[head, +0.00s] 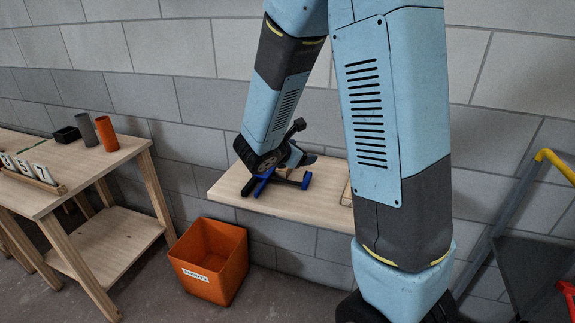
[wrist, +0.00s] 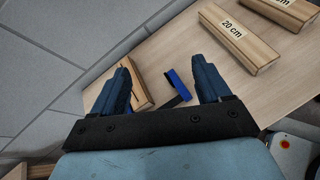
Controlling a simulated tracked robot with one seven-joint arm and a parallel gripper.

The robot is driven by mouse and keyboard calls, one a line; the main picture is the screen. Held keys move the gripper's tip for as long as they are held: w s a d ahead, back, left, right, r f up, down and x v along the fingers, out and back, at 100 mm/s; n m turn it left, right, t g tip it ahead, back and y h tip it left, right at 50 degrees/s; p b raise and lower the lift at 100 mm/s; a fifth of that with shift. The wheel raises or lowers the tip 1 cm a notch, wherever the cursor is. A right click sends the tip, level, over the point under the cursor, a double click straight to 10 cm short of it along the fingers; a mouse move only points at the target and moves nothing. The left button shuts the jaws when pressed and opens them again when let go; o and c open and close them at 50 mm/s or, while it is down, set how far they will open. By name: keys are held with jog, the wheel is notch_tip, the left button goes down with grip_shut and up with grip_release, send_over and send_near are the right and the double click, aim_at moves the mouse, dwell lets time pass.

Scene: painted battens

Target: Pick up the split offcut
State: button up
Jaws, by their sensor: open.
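A short light wood block (wrist: 142,88) with a dark line along it lies on the wooden shelf (wrist: 185,50) in the wrist view; it looks like the split offcut. My gripper (wrist: 161,60) is open above the shelf, its blue fingers apart. The block shows beside and partly behind the left finger, and I cannot tell whether they touch. A blue and dark piece (wrist: 178,86) shows between the fingers, right of the block. In the head view my gripper is over the shelf (head: 325,203), and my arm hides much of that area.
A wood block marked 20 cm (wrist: 238,38) lies right of my gripper. An orange bin (head: 208,260) stands on the floor below the shelf. A workbench (head: 85,180) at left holds a black box (head: 66,135) and two tubes. The grey block wall is close behind.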

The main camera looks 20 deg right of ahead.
jog(key=w+a+f+n+t, duration=0.1)
jog(key=a+f+n, duration=0.1)
jog(key=w+a+f+n+t+y, duration=0.1)
jog(key=w+a+f+n, duration=0.1)
jog(key=w+a+f+n+y, duration=0.1)
jog(key=a+f+n, duration=0.1)
jog(key=shift+w+t, duration=0.25)
jog(key=shift+t, duration=0.15)
jog(key=shift+w+d+f, duration=0.15)
jog(key=shift+w+f, duration=0.15)
jog(key=x, duration=0.7)
jog(key=shift+w+d+f, duration=0.1)
jog(key=shift+w+d, duration=0.1)
jog(key=shift+w, duration=0.1)
jog(key=shift+a+f+x, duration=0.1)
jog(key=shift+a+x, duration=0.05)
jog(key=shift+x, duration=1.15)
jog(key=shift+a+f+x, duration=0.15)
jog(key=shift+a+x, duration=0.05)
jog(key=shift+x, duration=1.1)
jog(key=shift+w, duration=0.15)
jog(key=shift+c, duration=0.3)
jog(key=c, duration=1)
jog(key=shift+c, duration=0.2)
jog(key=shift+r, duration=0.1)
